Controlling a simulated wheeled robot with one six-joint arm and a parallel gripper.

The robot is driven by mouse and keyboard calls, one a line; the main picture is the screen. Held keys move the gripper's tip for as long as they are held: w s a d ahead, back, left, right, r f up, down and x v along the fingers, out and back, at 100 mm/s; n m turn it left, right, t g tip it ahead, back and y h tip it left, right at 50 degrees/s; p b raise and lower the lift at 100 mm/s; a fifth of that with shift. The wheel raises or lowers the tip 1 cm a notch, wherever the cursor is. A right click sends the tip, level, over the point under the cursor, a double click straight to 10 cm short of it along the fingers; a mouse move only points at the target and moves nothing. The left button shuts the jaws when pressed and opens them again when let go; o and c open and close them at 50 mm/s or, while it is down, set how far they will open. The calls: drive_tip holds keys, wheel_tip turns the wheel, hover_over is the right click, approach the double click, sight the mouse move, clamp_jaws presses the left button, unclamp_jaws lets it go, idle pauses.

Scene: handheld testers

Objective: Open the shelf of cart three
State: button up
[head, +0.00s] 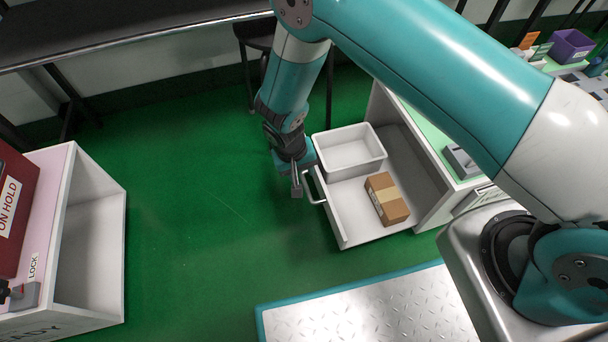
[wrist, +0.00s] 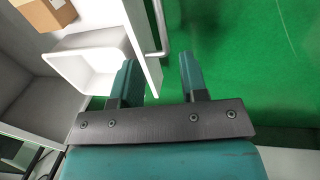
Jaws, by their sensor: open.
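The white shelf (head: 350,222) of the cart on the right is pulled out like a drawer. Its metal handle (head: 313,187) is on the front panel and also shows in the wrist view (wrist: 161,28). A white bin (head: 350,168) and a cardboard box (head: 386,198) sit in the shelf. My gripper (head: 297,188) is just left of the handle in the head view. I cannot tell whether a finger touches the front panel. No cart number is readable.
Another cart (head: 85,240) with a red box marked "ON HOLD" (head: 12,205) stands at the left. A dark table (head: 130,25) spans the back. Green floor (head: 200,190) between the carts is clear. A metal plate (head: 370,310) lies in front.

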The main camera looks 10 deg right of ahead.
wheel_tip(320, 180, up, 7)
drive_tip(key=a+p, duration=0.1)
drive_tip(key=p, duration=0.1)
drive_tip(key=shift+a+r, duration=0.15)
idle(0.3)
drive_tip(key=s+d+r+n+y+p, duration=0.1)
drive_tip(key=s+r+y, duration=0.15)
drive_tip(key=r, duration=1.05)
drive_tip(key=s+d+r+n+y+p, duration=0.1)
drive_tip(key=s+d+r, duration=0.15)
drive_tip(key=r, duration=1.05)
drive_tip(key=s+d+r+n+y+p, duration=0.1)
drive_tip(key=s+d+r+n+y, duration=0.25)
drive_tip(key=s+r, duration=1.05)
wheel_tip(320, 180, up, 37)
drive_tip(key=s+p, duration=0.1)
drive_tip(key=p, duration=3.7)
drive_tip(key=shift+n+h, duration=0.3)
drive_tip(key=shift+n, duration=0.05)
